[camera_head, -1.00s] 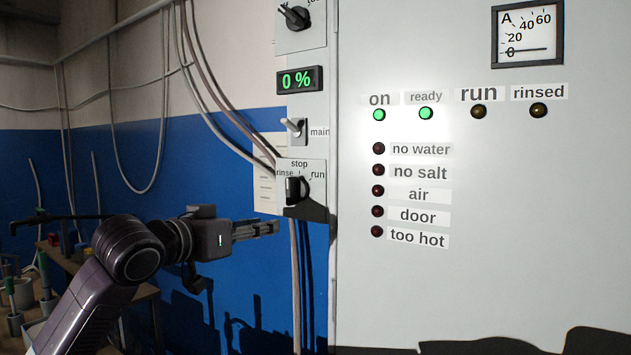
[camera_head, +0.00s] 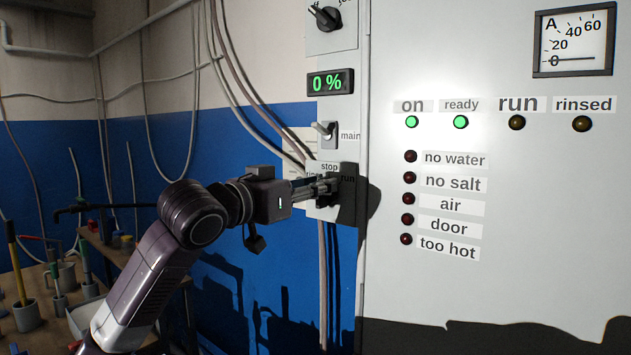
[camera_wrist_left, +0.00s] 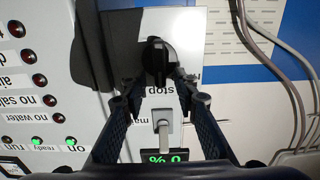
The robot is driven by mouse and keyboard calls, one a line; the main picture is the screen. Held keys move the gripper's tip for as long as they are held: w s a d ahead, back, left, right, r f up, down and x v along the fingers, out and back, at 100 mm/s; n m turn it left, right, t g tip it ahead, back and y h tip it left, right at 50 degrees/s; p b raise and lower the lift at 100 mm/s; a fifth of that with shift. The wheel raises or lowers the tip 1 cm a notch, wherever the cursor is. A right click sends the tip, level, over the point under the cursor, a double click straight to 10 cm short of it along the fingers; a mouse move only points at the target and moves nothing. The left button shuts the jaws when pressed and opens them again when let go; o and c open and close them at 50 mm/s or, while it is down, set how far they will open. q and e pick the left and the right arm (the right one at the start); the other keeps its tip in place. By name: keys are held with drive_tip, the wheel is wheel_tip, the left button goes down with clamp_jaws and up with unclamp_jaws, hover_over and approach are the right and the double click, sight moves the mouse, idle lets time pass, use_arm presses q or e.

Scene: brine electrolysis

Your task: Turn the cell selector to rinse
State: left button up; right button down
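The cell selector is a black knob (camera_wrist_left: 155,58) on a pale plate (camera_head: 328,167) marked stop, rinse and run. In the left wrist view, which shows the panel upside down, the knob's long axis lies roughly in line with the stop label. My left gripper (camera_head: 328,187) is at the selector in the head view, and its fingers cover most of the knob. In the wrist view the left gripper (camera_wrist_left: 157,80) is open, with one fingertip on each side of the knob. I cannot tell whether either finger touches it. My right gripper is not in view.
Just above the selector is the main toggle switch (camera_head: 326,130), then the 0 % display (camera_head: 330,82) and another rotary knob (camera_head: 326,18). The on lamp (camera_head: 411,122) and ready lamp (camera_head: 460,122) glow green. Cables (camera_head: 262,110) hang at left.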

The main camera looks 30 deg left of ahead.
use_arm(q)
clamp_jaws()
drive_tip(key=shift+a+n, duration=0.1)
drive_tip(key=shift+n, duration=0.4)
drive_tip(key=shift+w+a+f+n+p, duration=0.15)
drive_tip(key=shift+a+n+p, duration=0.1)
drive_tip(key=shift+n, duration=1.25)
drive_tip(key=shift+s+a+f+n+p, duration=0.1)
drive_tip(key=shift+a+n+p, duration=0.1)
drive_tip(key=shift+n, duration=1.3)
drive_tip(key=shift+w+a+f+n+p, duration=0.15)
drive_tip(key=shift+a+n, duration=0.1)
drive_tip(key=shift+n, duration=1.25)
drive_tip(key=shift+s, duration=0.1)
unclamp_jaws()
